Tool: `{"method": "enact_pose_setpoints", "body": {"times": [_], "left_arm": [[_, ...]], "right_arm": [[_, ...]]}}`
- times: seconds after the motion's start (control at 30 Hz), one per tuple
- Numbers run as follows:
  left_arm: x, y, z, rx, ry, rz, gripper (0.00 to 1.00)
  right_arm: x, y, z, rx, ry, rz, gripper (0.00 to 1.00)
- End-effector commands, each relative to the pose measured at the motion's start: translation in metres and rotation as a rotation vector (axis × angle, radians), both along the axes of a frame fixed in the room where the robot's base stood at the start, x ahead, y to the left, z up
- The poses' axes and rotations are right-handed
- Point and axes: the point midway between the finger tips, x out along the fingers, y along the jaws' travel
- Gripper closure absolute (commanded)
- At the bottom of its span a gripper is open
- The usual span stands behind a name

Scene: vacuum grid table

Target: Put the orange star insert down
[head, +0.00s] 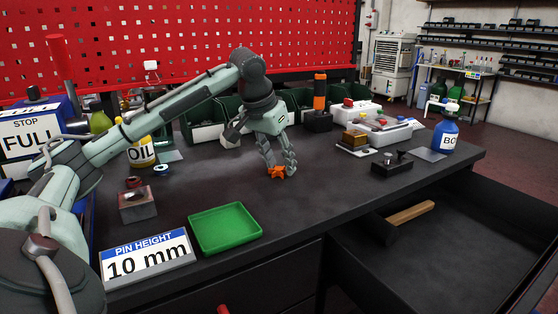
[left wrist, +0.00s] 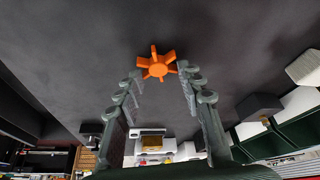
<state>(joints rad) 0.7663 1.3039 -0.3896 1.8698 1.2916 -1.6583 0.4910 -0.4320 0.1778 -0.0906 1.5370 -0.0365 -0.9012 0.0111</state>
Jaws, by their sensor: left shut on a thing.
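The orange star insert (head: 277,172) is a small piece with several stubby arms, at the middle of the dark table (head: 330,205). My left gripper (head: 279,167) points down and is shut on the star. In the left wrist view the star (left wrist: 158,66) shows whole at the tips of the two fingers (left wrist: 160,76). The star is at or just above the table top; I cannot tell whether it touches. My right gripper is not in view.
A green tray (head: 224,229) and a "PIN HEIGHT 10 mm" sign (head: 147,258) stand at the front left. A black fixture (head: 391,163) and a blue bottle (head: 444,136) stand right. An open drawer (head: 450,250) juts out front right. Table around the star is clear.

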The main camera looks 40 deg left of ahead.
Motion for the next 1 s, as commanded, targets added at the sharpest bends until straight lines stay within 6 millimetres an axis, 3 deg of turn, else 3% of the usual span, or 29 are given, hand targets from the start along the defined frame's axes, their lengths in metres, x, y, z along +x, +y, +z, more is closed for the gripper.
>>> {"method": "enact_pose_setpoints", "body": {"times": [0.1,0.13,0.3,0.67,1.0], "left_arm": [[0.0,0.0,-0.002,0.0,0.001,0.0,0.75],[0.0,0.0,-0.002,0.0,0.0,0.0,0.6],[0.0,0.0,-0.001,0.0,0.0,0.0,0.41],[-0.001,0.0,0.005,0.0,-0.001,0.001,0.41],[-0.025,-0.003,0.066,-0.001,-0.006,0.001,0.41]], "right_arm": [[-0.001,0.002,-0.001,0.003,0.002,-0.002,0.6],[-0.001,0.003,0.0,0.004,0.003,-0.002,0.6],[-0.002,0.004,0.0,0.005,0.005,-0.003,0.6],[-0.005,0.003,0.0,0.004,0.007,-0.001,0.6],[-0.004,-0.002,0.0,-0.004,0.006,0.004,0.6]]}}
